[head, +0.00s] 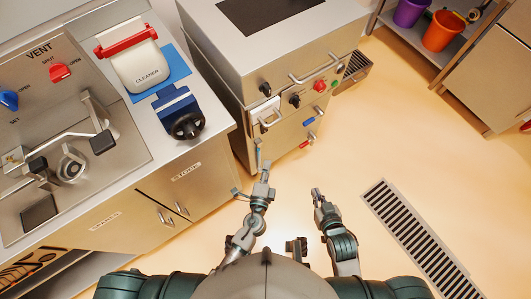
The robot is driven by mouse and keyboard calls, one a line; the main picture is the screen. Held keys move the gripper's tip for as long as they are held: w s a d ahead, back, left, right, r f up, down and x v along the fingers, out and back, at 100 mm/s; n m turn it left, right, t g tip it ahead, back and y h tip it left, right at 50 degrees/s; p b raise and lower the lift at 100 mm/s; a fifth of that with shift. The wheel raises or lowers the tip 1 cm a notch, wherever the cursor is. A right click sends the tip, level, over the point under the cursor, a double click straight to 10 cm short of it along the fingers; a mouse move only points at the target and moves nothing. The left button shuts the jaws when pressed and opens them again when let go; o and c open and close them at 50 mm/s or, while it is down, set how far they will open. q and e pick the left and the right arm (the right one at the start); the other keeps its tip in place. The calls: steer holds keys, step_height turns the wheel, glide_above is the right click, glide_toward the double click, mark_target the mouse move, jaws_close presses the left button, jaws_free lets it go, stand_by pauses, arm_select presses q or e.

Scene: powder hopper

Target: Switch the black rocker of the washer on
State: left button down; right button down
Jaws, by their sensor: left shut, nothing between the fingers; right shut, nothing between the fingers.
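The washer appears to be the steel machine (225,55) at the upper middle, with its controls on the front face. Two small black controls sit there, one at the left (265,89) and one nearer the middle (294,100). I cannot tell which is the rocker or how it is set. My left gripper (267,165) is shut and empty, in front of and below the panel, apart from the controls. My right gripper (316,193) is shut and empty, lower and further right, over the floor.
The panel also has a red button (320,86), a green control (334,84) and bar handles (318,69). Blue (309,122) and red (304,145) handles sit lower. A counter (190,145) with a cleaner container (140,65) stands left. Open floor lies right, with a drain grate (420,238).

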arm_select(q)
glide_toward(266, 131)
steer(key=w+d, duration=0.3)
steer(key=d, duration=0.1)
steer(key=w+a, duration=0.1)
steer(key=w+a+f, duration=0.1)
steer(key=w, duration=0.1)
steer(key=shift+w+a, duration=0.2)
steer(key=shift+a, duration=0.15)
arm_select(e)
steer(key=shift+s+d+f, duration=0.15)
steer(key=shift+f, duration=0.1)
steer(key=shift+d, duration=0.1)
arm_select(q)
steer(key=shift+w+b, duration=0.2)
steer(key=shift+b, duration=0.5)
arm_select(e)
steer(key=w+r+t, duration=0.1)
steer(key=w+a+r+t, duration=0.1)
steer(key=r, duration=0.1)
steer(key=shift+w+a+r+t+y, duration=0.2)
steer(key=shift+w+t+y, duration=0.1)
steer(key=shift+w, duration=0.1)
arm_select(q)
steer(key=shift+a, duration=0.1)
